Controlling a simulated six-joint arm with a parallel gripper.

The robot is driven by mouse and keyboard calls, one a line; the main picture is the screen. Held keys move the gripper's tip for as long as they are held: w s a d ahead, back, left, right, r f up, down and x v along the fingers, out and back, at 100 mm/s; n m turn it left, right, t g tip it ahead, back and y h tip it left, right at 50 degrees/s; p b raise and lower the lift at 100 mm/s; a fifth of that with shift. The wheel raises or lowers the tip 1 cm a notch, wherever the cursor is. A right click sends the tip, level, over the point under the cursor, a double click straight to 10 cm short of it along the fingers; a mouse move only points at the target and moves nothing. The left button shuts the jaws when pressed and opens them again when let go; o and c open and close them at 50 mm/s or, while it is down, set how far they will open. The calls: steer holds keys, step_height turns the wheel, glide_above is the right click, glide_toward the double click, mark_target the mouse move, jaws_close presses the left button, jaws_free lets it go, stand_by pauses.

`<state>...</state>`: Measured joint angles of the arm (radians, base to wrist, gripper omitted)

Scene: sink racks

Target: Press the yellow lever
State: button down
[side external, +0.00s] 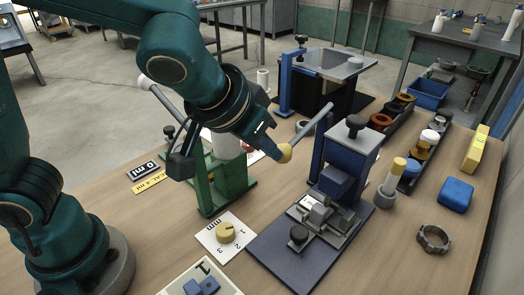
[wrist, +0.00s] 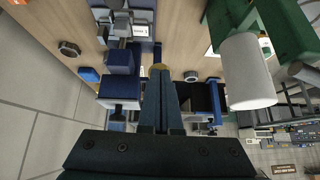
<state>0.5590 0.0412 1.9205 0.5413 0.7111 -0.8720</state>
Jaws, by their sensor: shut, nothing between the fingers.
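The yellow lever's rounded end (side external: 284,153) shows on a grey rod (side external: 316,125) that slants up to the right beside the blue press (side external: 345,165). My gripper (side external: 272,147) is shut and empty, with its fingertips at the yellow end. I cannot tell whether they touch it. The fingers hide most of the lever there.
A green press (side external: 218,185) with a white cylinder (side external: 225,145) stands close on the left. A yellow dial (side external: 226,232) sits in front. A yellow-topped cylinder (side external: 394,178), a blue block (side external: 456,193) and a metal ring (side external: 433,239) stand to the right.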

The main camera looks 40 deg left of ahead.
steer(key=shift+f, duration=0.35)
steer(key=s+r, duration=0.7)
steer(key=s, duration=0.4)
steer(key=shift+s+d, duration=0.15)
steer(key=shift+d, duration=0.1)
steer(key=shift+a, duration=0.1)
stand_by(0.5)
steer(key=s+a+f+g, duration=0.1)
steer(key=a+f, duration=0.5)
steer(key=a, duration=0.3)
steer(key=shift+s+a+f+g, duration=0.15)
steer(key=shift+s+a+g, duration=0.15)
steer(key=shift+s+a, duration=0.1)
